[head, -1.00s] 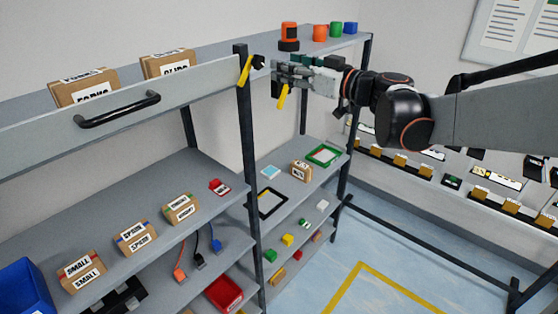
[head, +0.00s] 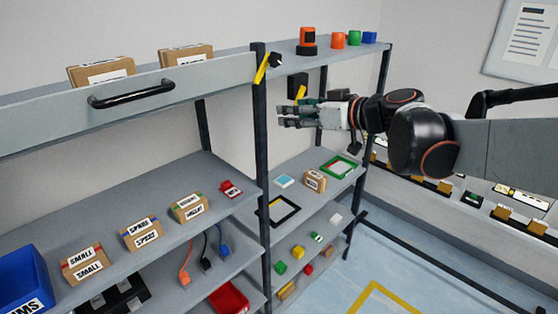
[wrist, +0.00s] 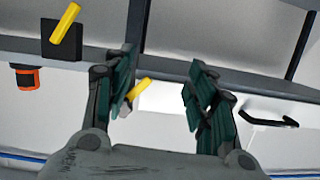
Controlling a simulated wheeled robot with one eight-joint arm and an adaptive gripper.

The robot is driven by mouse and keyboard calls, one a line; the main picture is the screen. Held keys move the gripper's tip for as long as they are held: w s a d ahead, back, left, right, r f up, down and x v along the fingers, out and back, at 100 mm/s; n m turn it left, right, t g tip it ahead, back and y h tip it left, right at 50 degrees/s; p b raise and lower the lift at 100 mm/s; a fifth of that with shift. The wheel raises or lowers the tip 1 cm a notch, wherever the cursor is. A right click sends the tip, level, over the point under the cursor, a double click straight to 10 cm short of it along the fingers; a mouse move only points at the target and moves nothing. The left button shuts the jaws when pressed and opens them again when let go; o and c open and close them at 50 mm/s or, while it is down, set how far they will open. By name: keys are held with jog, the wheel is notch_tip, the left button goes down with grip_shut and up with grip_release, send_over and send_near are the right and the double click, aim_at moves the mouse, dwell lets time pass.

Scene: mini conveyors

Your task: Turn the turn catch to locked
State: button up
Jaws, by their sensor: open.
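Two yellow levers show, and I cannot tell for sure which one is the turn catch. One yellow lever (head: 263,67) is tilted on the dark shelf post beside the drawer front, with a black knob at its right. The other yellow lever (head: 301,92) is on a black block (head: 297,81) under the top shelf. In the wrist view, the block's lever (wrist: 66,24) slants at upper left, and a yellow lever (wrist: 139,90) shows between the fingers, partly hidden. My gripper (head: 284,116) is open and empty, below the levers in the head view; its fingers (wrist: 162,75) stand apart.
The grey drawer front (head: 190,88) with its black handle (head: 131,94) is left of the post. An orange and black item (head: 307,40) and cups stand on the top shelf. Boxes and small items fill the lower shelves.

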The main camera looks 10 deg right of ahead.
jog(key=s+f+m+g+h+b, duration=0.1)
jog(key=s+f+b, duration=0.3)
jog(key=f, duration=0.3)
jog(key=s+f+g+h+b, duration=0.1)
jog(key=s+f+h+b, duration=0.1)
jog(key=f, duration=0.5)
jog(key=shift+s+a+f+m+b, duration=0.2)
jog(key=shift+s+a+m+b, duration=0.2)
jog(key=shift+s+b, duration=0.55)
jog(key=shift+w, duration=0.1)
